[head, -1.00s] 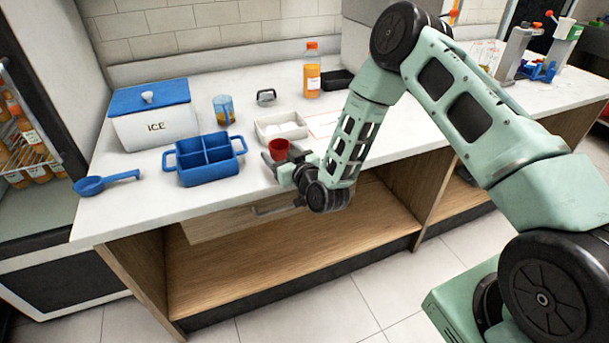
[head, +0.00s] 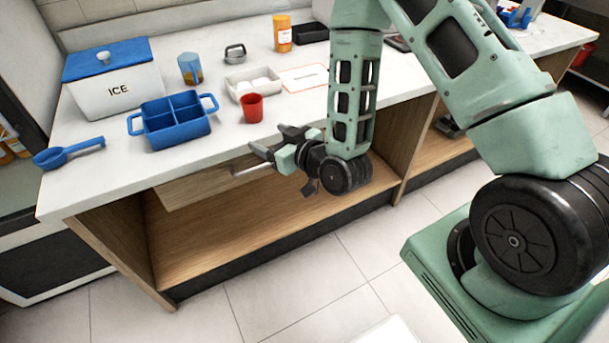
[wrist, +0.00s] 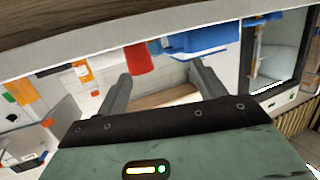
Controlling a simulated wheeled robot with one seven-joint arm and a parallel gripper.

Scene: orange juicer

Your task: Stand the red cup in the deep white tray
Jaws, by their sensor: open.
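The red cup (head: 252,108) stands upright on the counter, in front of the white tray (head: 233,93) and outside it. Some white items lie in the tray. My gripper (head: 269,140) is open and empty, low at the counter's front edge, apart from the cup. In the wrist view the cup (wrist: 138,58) shows beyond my spread fingers (wrist: 160,84), nearer the left finger.
A blue divided caddy (head: 175,122) stands left of the cup, with a blue ladle (head: 68,152) farther left.

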